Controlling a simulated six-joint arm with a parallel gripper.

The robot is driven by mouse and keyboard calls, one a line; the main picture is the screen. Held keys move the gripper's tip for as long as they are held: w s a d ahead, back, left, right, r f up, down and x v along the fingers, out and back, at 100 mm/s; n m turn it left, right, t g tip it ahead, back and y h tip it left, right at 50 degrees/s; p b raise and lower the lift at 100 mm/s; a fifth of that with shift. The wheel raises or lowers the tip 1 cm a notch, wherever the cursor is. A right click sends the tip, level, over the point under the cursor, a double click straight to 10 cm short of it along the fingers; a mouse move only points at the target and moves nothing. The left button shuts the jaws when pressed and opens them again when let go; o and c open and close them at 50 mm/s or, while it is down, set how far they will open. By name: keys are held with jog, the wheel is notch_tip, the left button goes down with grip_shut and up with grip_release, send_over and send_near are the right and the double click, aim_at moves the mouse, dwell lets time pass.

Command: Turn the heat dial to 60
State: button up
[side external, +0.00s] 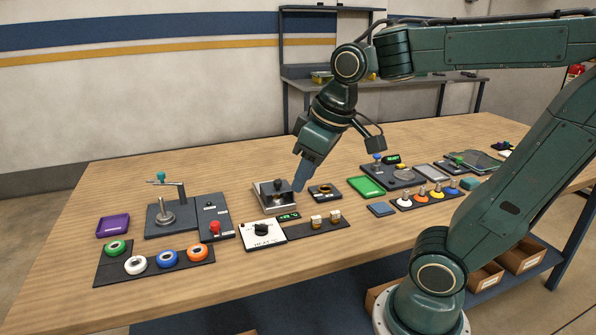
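The heat dial is a black knob (262,229) on a white plate (256,244) lettered HEAT, near the front middle of the table. The plate's other markings and the knob's pointer are too small to read. A small display with green digits (289,217) sits at the plate's upper right; its number is not clear. My gripper (300,187) points down above and behind the dial, apart from it, beside a silver box-like fixture. The fingers show edge-on as one blue-grey shape, so the gap between them is hidden.
The silver fixture (273,195) stands just behind the dial. A black strip with two small amber-and-white parts (319,222) lies to its right. A black panel with a red knob (215,228) is at left. Coloured rings on a tray (152,273) lie further left. The front table edge is clear.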

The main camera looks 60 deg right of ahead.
jog(key=w+d+f+g, duration=0.25)
jog(key=w+d, duration=0.35)
jog(key=w, duration=0.5)
jog(key=n+g, duration=0.1)
jog(key=g, duration=0.1)
send_over(262, 225)
notch_tip(262, 225, down, 8)
jog(key=shift+d+f, duration=0.1)
jog(key=shift+f, duration=0.05)
notch_tip(262, 225, down, 14)
jog(key=shift+r, duration=0.1)
grip_shut()
